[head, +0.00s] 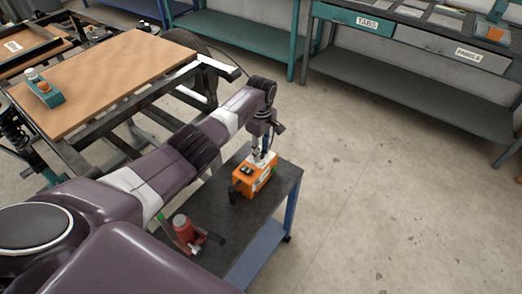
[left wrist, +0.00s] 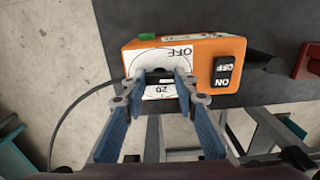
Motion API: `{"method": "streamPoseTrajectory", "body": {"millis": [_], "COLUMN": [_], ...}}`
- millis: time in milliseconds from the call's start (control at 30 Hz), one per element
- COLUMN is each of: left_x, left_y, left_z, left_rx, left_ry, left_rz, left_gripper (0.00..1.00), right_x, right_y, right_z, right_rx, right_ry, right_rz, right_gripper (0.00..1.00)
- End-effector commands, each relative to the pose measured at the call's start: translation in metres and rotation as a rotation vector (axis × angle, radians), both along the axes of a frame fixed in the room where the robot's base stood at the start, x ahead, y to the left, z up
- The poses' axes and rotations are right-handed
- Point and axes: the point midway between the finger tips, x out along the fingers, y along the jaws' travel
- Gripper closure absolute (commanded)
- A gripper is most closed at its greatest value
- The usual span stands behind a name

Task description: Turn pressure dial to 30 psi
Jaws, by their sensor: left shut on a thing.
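An orange control box (head: 248,190) stands on the dark top of a small cart. In the left wrist view the box (left wrist: 205,46) shows a white scale plate (left wrist: 150,54) with "OFF" and "20" readable, upside down. A dark dial (left wrist: 157,73) sits on the plate, mostly hidden between the fingers. My left gripper (head: 262,158) reaches down onto the box from above. In the left wrist view its blue-grey fingers (left wrist: 159,82) are closed around the dial. The pressure reading is not clear. My right gripper is not in view.
A black ON/OFF switch (left wrist: 223,72) is beside the dial, and a green part (left wrist: 147,37) is at the box's edge. A red bottle jack (head: 183,226) stands on the cart top (head: 281,177). A wooden-topped bench (head: 110,75) is at left; open floor (head: 400,180) lies right.

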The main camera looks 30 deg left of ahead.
Motion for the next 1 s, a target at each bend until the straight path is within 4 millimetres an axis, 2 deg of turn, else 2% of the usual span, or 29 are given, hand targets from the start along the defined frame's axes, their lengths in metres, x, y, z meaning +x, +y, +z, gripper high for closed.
{"method": "streamPoseTrajectory", "body": {"millis": [267,1000], "left_x": [0.0,0.0], "left_y": [-0.001,-0.001], "left_z": [0.001,0.0], "left_rx": [-0.003,-0.006], "left_ry": [0.001,0.001], "left_rz": [-0.164,-0.86], "left_gripper": [0.97,0.97], "right_x": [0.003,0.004], "right_y": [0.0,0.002], "right_z": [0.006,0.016], "right_rx": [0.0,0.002], "right_ry": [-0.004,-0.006], "right_rz": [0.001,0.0], "right_gripper": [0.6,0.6]}}
